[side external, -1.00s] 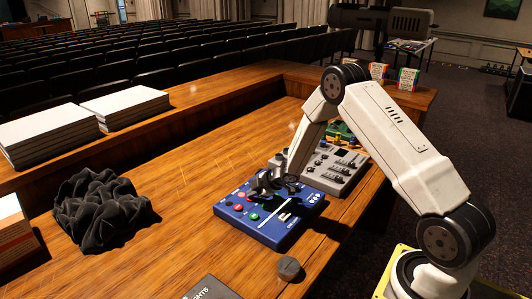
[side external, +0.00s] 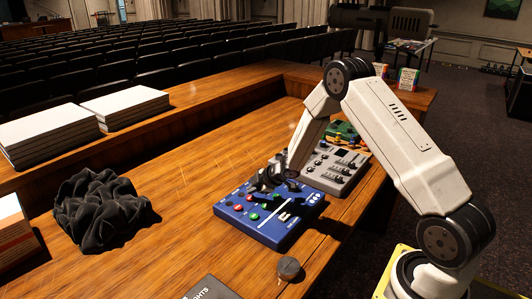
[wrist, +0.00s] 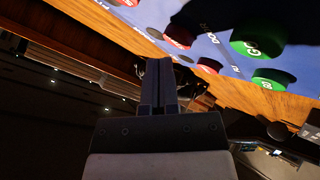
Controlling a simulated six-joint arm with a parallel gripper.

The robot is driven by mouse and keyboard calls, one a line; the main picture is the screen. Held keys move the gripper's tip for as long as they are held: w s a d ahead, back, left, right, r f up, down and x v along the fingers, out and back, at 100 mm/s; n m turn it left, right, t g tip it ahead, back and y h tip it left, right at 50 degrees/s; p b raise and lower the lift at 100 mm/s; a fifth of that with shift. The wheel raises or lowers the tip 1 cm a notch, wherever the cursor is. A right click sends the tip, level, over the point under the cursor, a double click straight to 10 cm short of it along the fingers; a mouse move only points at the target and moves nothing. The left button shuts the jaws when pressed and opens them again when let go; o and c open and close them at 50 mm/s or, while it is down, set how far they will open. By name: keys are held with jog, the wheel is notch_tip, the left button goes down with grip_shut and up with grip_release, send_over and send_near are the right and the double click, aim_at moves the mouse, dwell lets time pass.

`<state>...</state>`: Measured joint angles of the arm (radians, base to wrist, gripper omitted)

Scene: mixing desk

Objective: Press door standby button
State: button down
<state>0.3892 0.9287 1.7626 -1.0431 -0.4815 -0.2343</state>
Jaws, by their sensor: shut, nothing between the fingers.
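The blue control panel (side external: 262,232) lies on the wooden desk in the side view, with red and green buttons on its left part. My gripper (side external: 262,184) is above the panel's far left part. In the wrist view my gripper's two fingers (wrist: 158,75) are shut together and empty. That view shows the panel's underside-up face (wrist: 225,60), a large green button (wrist: 258,36), a second green button (wrist: 272,78), and red buttons (wrist: 180,38) (wrist: 208,66). The button labels are too small or cut off to tell which one is door standby. I cannot tell whether the fingertips touch anything.
A grey mixer (side external: 335,168) and a green device (side external: 343,131) stand behind the panel. A dark knob (side external: 288,267) sits in front of it. A crumpled black cloth (side external: 97,208) and paper stacks (side external: 125,102) are at the left. The desk between cloth and panel is clear.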

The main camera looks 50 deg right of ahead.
aim_at(253, 198)
jog(key=shift+r, duration=2.5)
jog(key=shift+a+r, duration=0.1)
jog(key=shift+s+a+r, duration=0.1)
jog(key=shift+r, duration=0.1)
jog(key=s+a+r+m+g, duration=0.2)
jog(key=s+a+m, duration=0.1)
jog(key=s, duration=0.5)
jog(key=s+a+r+m+g+h, duration=0.1)
jog(key=s+a+m, duration=0.3)
jog(key=s, duration=0.5)
jog(key=s+a+r+m+g+h, duration=0.1)
jog(key=s+a+r+m+g, duration=0.2)
jog(key=s+a, duration=0.4)
jog(key=shift+s+r+m, duration=0.5)
jog(key=shift+s+m, duration=0.2)
